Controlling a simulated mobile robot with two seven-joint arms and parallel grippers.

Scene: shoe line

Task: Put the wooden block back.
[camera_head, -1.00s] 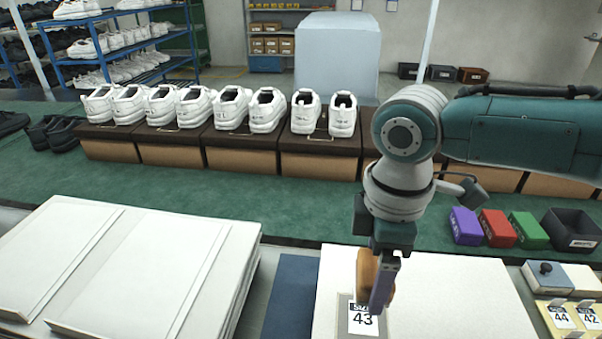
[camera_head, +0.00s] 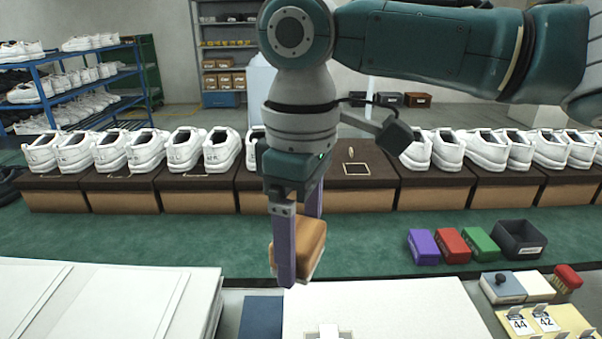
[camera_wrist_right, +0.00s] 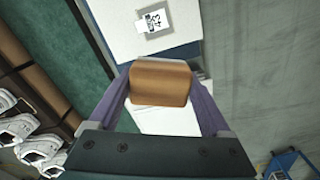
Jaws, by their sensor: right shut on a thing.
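The wooden block (camera_head: 305,246) is orange-brown with rounded edges and a pale underside. My right gripper (camera_head: 297,262) is shut on it, with purple fingers on either side, and holds it tilted in the air near the back edge of the white board (camera_head: 400,310). In the right wrist view the block (camera_wrist_right: 160,82) sits between the two fingers. A white size card reading 43 (camera_wrist_right: 154,21) lies on the board beyond the block in that view. My left gripper is not in view.
Purple (camera_head: 423,247), red (camera_head: 453,245) and green (camera_head: 481,244) blocks and a black bin (camera_head: 519,239) stand on the green surface at right. A blue-white block (camera_head: 502,287), a red brush (camera_head: 567,278) and cards 44 and 42 are at the lower right. White shoes on boxes line the back.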

